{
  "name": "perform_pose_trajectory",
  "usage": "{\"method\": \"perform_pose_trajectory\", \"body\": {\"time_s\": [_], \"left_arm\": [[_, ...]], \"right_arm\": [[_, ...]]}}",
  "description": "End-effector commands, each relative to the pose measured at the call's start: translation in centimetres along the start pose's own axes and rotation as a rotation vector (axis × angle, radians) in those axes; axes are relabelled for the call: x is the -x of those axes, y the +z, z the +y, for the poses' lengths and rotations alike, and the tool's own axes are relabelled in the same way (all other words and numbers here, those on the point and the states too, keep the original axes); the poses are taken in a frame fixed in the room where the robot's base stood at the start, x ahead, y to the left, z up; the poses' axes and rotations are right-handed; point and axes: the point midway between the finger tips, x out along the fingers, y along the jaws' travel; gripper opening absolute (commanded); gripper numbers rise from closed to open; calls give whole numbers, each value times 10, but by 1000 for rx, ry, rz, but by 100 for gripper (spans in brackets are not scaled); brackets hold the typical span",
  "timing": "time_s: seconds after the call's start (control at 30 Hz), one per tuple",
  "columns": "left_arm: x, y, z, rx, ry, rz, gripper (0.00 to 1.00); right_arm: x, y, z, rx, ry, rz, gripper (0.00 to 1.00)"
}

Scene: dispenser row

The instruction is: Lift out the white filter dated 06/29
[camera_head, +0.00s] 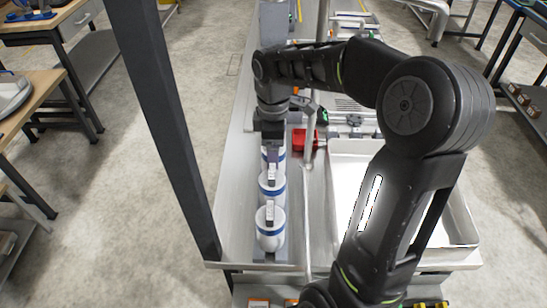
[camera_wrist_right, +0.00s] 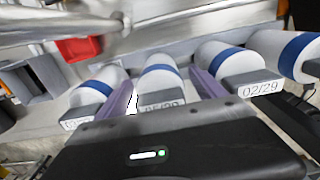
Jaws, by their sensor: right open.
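A row of white filters with blue bands and grey, date-marked handles stands on the bench. The nearest filter (camera_head: 270,240) and the one behind it (camera_head: 271,193) show in the head view. My right gripper (camera_head: 271,130) is over the far part of the row. In the right wrist view my right gripper (camera_wrist_right: 158,88) is open, its purple fingers on either side of one filter (camera_wrist_right: 160,72). That filter's date is partly hidden by the gripper body and seems to end in /29; its month is unclear. The filter to its right (camera_wrist_right: 222,60) reads 02/29. My left gripper is out of view.
A red part (camera_head: 300,141) sits beside the row and shows in the right wrist view (camera_wrist_right: 78,49). A white tray (camera_head: 462,222) lies right of the row, partly behind my right arm. A dark post (camera_head: 165,120) stands left of the bench. Neighbouring filters stand close to the fingers.

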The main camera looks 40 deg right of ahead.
Motion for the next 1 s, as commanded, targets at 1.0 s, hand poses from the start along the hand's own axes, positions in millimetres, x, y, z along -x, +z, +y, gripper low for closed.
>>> {"method": "perform_pose_trajectory", "body": {"time_s": [1.0], "left_arm": [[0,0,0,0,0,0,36]], "right_arm": [[-3,0,0,0,1,1,50]]}}
